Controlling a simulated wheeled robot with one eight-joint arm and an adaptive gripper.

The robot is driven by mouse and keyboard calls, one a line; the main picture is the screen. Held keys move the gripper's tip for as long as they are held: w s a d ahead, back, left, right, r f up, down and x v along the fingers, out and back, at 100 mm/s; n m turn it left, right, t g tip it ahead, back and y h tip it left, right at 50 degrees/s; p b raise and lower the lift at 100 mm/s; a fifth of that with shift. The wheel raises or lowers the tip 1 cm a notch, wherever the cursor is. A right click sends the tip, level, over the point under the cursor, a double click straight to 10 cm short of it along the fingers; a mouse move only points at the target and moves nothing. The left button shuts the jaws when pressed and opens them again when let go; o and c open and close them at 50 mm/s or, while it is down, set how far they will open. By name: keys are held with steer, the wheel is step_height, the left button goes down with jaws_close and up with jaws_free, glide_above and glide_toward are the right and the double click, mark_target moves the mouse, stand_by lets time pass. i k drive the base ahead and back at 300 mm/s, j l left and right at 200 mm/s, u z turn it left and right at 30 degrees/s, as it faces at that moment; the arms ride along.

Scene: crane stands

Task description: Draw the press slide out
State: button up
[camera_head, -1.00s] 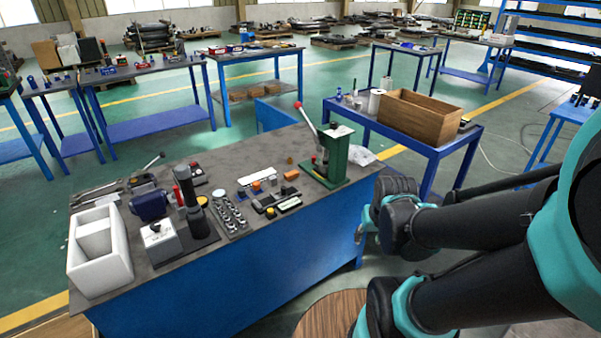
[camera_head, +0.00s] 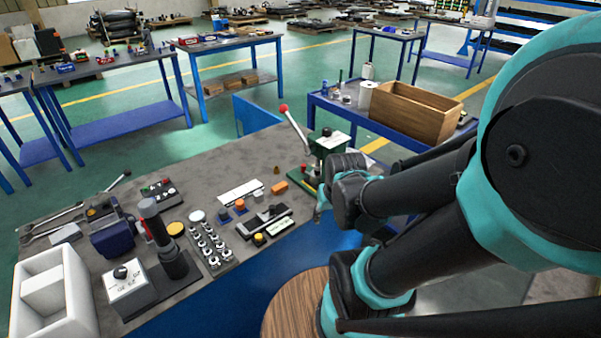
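The green arbor press (camera_head: 328,143) stands at the far right end of the blue workbench. Its lever with a red knob (camera_head: 283,108) points up and left. A green base with some red shows at its foot, partly hidden behind my arm. I cannot make out the slide clearly. My arm reaches in from the right, and its wrist end is in front of the press's lower right side. My gripper's fingers are not visible, so their state does not show.
The bench top (camera_head: 240,165) holds a white foam box (camera_head: 50,295), a grey control box (camera_head: 130,288), a dark cylinder on a stand (camera_head: 168,240), a socket tray (camera_head: 208,245) and small blocks. A wooden crate (camera_head: 412,112) stands on another blue table behind. The bench's back middle is clear.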

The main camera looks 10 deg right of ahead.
mark_target(314, 182)
steer(key=k+j+u, duration=0.15)
steer(key=u, duration=0.3)
steer(key=k+j+u, duration=0.1)
steer(key=u, duration=0.3)
steer(key=i+j, duration=0.05)
steer(key=j, duration=0.05)
